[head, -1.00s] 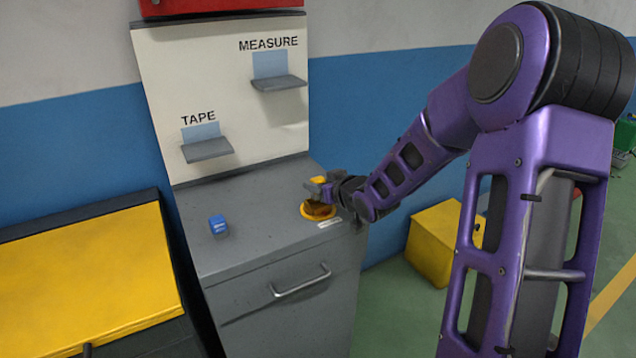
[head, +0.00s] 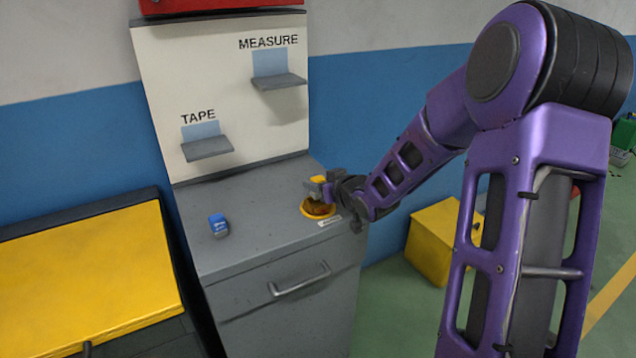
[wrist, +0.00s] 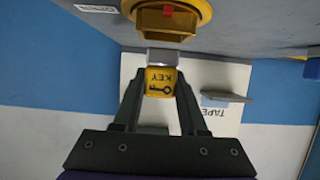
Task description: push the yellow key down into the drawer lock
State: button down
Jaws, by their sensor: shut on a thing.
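The yellow key (wrist: 160,81), marked KEY with a key symbol, is between the two fingers of my gripper (wrist: 160,95) in the wrist view. My gripper is shut on it. A grey metal piece (wrist: 165,57) of the key sticks out toward the lock. In the head view the key (head: 318,179) is held over the lock ring (head: 304,211), near the cabinet's front right corner. I cannot tell whether the key's tip touches the lock.
The grey cabinet (head: 250,215) has a drawer handle (head: 300,281) on its front. A small blue object (head: 218,225) lies on its top, left of the lock. A back panel (head: 220,80) holds shelves labelled TAPE (head: 207,148) and MEASURE (head: 279,82). A yellow box (head: 430,245) is on the floor.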

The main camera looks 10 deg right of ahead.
jog(key=shift+f+b, duration=1.2)
jog(key=shift+f, duration=0.3)
dwell(1.2)
